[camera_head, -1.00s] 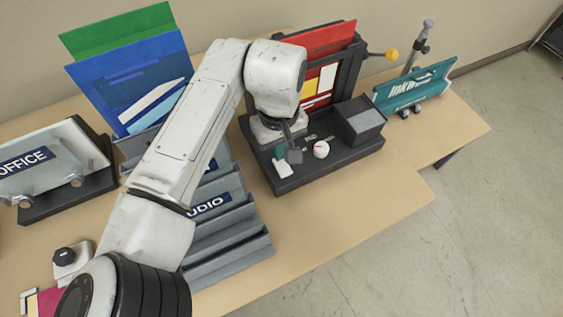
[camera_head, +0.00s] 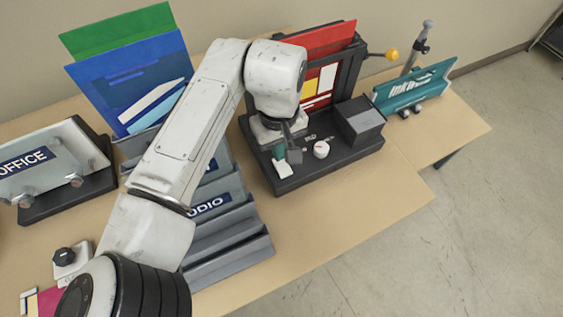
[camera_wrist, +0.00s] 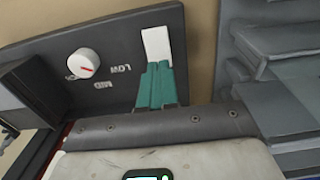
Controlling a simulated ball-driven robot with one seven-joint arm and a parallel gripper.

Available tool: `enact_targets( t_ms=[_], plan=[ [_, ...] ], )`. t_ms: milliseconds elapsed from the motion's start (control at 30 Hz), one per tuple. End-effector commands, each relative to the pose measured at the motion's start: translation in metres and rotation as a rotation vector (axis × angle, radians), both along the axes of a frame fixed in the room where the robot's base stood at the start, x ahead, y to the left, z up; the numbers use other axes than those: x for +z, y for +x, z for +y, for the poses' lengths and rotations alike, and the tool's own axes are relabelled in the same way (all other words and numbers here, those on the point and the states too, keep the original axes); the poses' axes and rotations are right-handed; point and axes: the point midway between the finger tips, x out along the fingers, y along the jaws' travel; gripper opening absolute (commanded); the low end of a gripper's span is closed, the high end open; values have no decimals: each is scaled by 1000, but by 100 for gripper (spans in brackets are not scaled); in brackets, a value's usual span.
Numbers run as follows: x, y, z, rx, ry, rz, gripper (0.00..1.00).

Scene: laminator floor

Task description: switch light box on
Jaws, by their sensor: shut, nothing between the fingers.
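The light box is a dark stand with a flat base (camera_head: 340,172) and an upright frame holding a red, yellow and white panel (camera_head: 321,80). A white switch (camera_head: 283,170) sits on the base near its left front corner; it also shows in the wrist view (camera_wrist: 156,43). My gripper (camera_wrist: 154,72) has teal fingers, shut with nothing between them. Its tips are at the near edge of the switch and seem to touch it, though contact is not certain. In the head view the fingertips (camera_head: 279,154) are beside the switch. My arm hides part of the frame.
A white dial (camera_wrist: 83,63) marked LOW and MID is beside the switch. A dark open box (camera_head: 360,122) stands on the base's right. Grey stepped racks (camera_head: 228,240) lie left. A teal sign (camera_head: 415,90) stands right. Bare table (camera_head: 350,220) lies in front.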

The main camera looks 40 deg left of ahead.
Motion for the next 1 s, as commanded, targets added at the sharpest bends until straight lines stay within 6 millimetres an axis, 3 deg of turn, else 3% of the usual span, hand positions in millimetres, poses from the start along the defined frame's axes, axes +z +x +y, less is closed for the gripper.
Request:
enact_targets(
  t_ms=[1000],
  plan=[
    [-6,0,0,0,0,-1,0]
  ],
)
